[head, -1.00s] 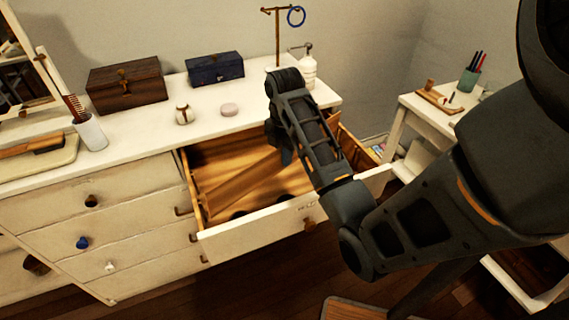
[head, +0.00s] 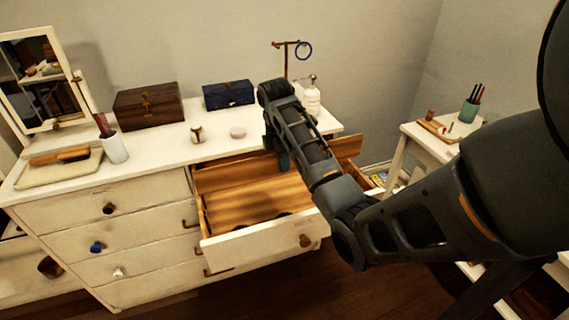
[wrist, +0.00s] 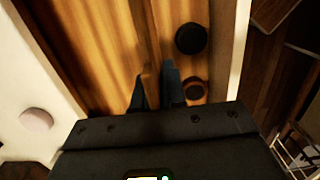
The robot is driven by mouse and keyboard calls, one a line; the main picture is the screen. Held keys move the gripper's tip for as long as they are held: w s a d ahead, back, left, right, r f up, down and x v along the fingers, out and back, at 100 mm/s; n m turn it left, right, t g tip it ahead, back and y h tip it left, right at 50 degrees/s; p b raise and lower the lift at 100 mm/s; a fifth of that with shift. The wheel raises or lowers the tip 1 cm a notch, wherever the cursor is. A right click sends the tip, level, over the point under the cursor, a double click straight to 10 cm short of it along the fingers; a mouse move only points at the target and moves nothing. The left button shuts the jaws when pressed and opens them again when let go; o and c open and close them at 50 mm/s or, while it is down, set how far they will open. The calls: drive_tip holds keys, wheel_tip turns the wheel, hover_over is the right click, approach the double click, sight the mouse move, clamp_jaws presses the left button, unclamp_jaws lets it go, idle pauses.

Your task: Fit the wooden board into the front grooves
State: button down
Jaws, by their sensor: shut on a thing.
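The wooden board (head: 240,187) is in the open top drawer (head: 258,241), spanning it roughly parallel to the drawer front. In the wrist view the board (wrist: 151,62) shows as a thin upright edge running away from my fingers. My gripper (head: 284,164) is low over the drawer's right part, its blue-grey fingers closed around the board's edge. In the wrist view the gripper (wrist: 154,92) has one finger on each side of the board. The grooves cannot be made out, and I cannot tell whether the board's ends sit in them.
A black round item (wrist: 191,38) and a brown one (wrist: 194,90) lie in the drawer on the front side of the board. On the dresser top stand a wooden box (head: 148,107), a blue box (head: 228,95), a small jar (head: 196,134) and a pink disc (head: 237,132).

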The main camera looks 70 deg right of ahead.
drive_tip(key=shift+f+b, duration=1.1)
drive_tip(key=shift+f, duration=1.8)
drive_tip(key=shift+p, duration=1.15)
drive_tip(key=shift+f+b, duration=2.1)
drive_tip(key=shift+f, duration=2.4)
